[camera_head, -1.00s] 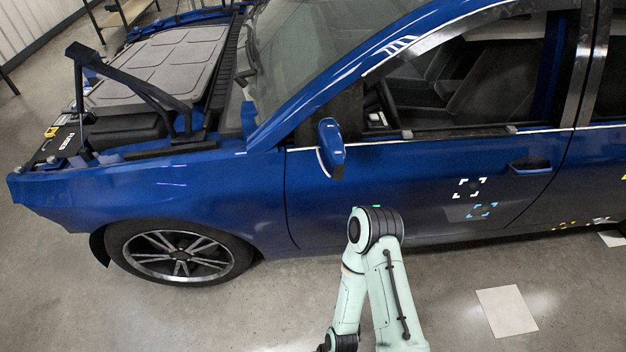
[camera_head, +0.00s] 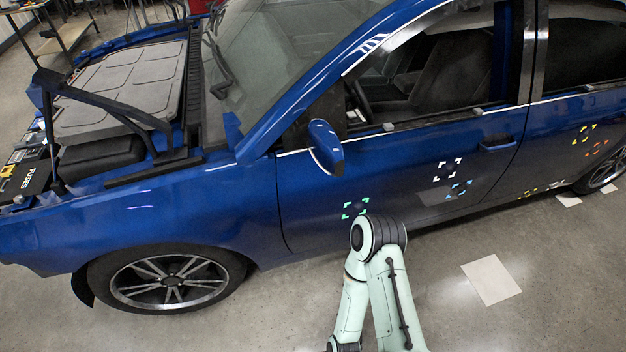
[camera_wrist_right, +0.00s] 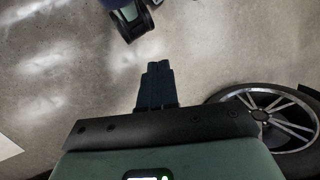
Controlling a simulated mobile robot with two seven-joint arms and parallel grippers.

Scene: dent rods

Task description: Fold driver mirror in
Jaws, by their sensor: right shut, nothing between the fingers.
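The driver mirror (camera_head: 326,147) is a blue shell at the front lower corner of the front door window of the blue car (camera_head: 190,210). It stands out from the door in the head view. One of my arms rises from the bottom below it, with its bent joint in front of the lower door; no gripper shows there. In the right wrist view my right gripper (camera_wrist_right: 156,84) is shut and empty, its dark fingers together over bare floor. The mirror is not in that view. My left gripper is not in view.
The front wheel (camera_head: 170,278) is at lower left and also shows in the right wrist view (camera_wrist_right: 262,115). The raised hood strut (camera_head: 100,95) stands over the open engine bay. White floor sheets (camera_head: 491,280) lie right of my arm.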

